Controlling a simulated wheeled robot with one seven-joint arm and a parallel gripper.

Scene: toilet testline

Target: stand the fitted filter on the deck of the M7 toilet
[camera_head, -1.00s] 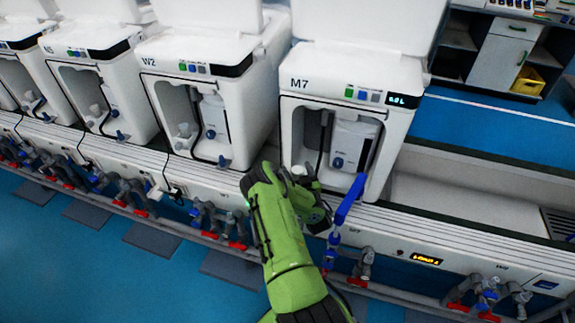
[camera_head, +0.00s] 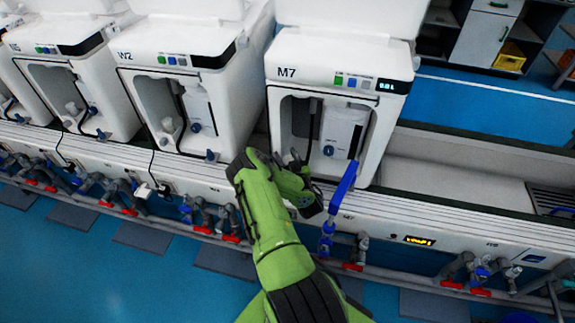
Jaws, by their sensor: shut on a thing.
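The M7 toilet (camera_head: 347,64) is a white unit right of centre with an open front bay. Inside the bay stands a pale box (camera_head: 340,132) with a blue knob. My green arm reaches up from the bottom, and my gripper (camera_head: 298,164) is at the bay's lower left front, partly hidden by my wrist. It is shut on a small pale thing, apparently the filter (camera_head: 294,156), of which little shows. I cannot tell whether it still touches its seat.
A blue lever (camera_head: 343,188) rises in front of M7's lower right. The W2 toilet (camera_head: 168,42) stands close on the left, with a pale filter-like part in its bay. Pipes with red valves run along the bench front. Right of M7 is an open trough.

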